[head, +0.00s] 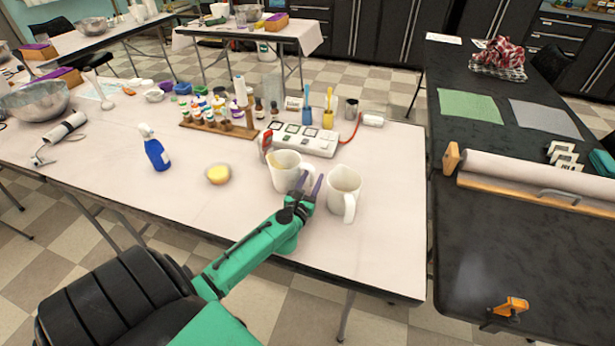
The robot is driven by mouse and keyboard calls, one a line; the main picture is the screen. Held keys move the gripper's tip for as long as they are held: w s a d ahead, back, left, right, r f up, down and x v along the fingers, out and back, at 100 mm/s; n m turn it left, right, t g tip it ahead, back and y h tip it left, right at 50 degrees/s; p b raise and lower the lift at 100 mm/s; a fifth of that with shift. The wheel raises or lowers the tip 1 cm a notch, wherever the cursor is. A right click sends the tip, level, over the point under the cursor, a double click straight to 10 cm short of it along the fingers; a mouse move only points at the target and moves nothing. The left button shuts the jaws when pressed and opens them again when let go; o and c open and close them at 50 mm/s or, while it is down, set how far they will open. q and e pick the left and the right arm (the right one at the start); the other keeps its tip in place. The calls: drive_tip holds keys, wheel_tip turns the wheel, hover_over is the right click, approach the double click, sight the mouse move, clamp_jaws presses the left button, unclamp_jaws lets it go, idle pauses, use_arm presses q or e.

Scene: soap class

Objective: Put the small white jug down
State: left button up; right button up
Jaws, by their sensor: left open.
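Two white jugs stand upright on the white table (380,255). The left jug (284,172) looks shorter, and its handle side faces my left gripper. The right jug (345,185) looks taller, with its handle toward the front. I cannot tell for certain which one is the small jug. My left gripper (309,185) is open, its fingers spread in front of the left jug's right side, by its handle. Whether a finger touches the handle is not clear. The gripper is apart from the right jug. My right gripper does not show.
A yellow-filled bowl (218,175) and a blue spray bottle (155,150) stand to the left. The table's front right is clear. A black table (500,245) stands at right.

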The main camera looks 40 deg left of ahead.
use_arm(q)
drive_tip(key=b+v, duration=0.1)
drive_tip(key=v, duration=1)
drive_tip(key=shift+s, duration=0.3)
drive_tip(key=shift+s+d, duration=0.1)
drive_tip(key=shift+s, duration=0.05)
